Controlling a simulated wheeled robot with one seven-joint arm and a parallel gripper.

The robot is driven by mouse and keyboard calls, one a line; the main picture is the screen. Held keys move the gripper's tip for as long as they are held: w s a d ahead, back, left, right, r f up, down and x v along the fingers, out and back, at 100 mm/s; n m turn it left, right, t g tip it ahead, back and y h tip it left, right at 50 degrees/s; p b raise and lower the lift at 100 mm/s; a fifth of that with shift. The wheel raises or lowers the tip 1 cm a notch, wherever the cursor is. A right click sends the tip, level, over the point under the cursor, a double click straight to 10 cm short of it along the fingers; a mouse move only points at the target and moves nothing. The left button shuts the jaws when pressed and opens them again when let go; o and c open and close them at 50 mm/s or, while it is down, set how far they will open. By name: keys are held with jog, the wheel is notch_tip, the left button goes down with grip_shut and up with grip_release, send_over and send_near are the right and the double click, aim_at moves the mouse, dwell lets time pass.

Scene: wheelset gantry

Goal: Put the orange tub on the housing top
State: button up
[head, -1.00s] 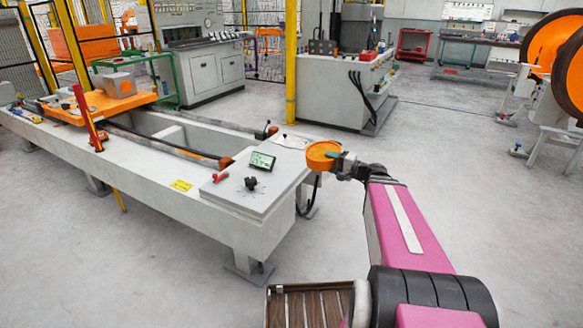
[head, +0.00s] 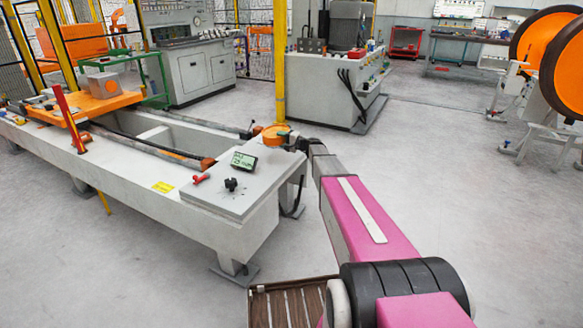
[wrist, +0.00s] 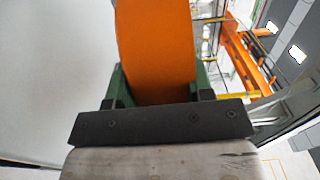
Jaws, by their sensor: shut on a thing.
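The orange tub (head: 276,134) is held in my gripper (head: 290,141), beyond the small display at the near end of the long grey bench. In the head view it overlaps the bench's far right corner; its height above the bench is hard to judge. In the wrist view the orange tub (wrist: 157,45) stands between the green jaw pads of my gripper (wrist: 157,88), which is shut on its wall. A grey box-like housing (head: 97,88) with an orange round face sits on the orange carriage at the far left. Its top looks bare.
The bench (head: 150,180) carries two dark rails, a red upright lever (head: 69,118), a small display (head: 244,162) and a black knob (head: 231,184). A yellow post (head: 280,70) and a grey machine cabinet (head: 325,90) stand behind the tub. Open floor lies right.

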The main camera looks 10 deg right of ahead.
jog(key=shift+s+d+f, duration=0.85)
jog(key=shift+s+f, duration=0.65)
jog(key=shift+f, duration=0.2)
jog(key=shift+s+d+f, duration=0.9)
jog(key=shift+s+f, duration=0.65)
jog(key=shift+f, duration=0.1)
jog(key=shift+s+d+f, duration=0.85)
jog(key=shift+s+f, duration=0.65)
jog(key=shift+f, duration=0.2)
jog(key=shift+f, duration=0.15)
jog(key=o, duration=1.3)
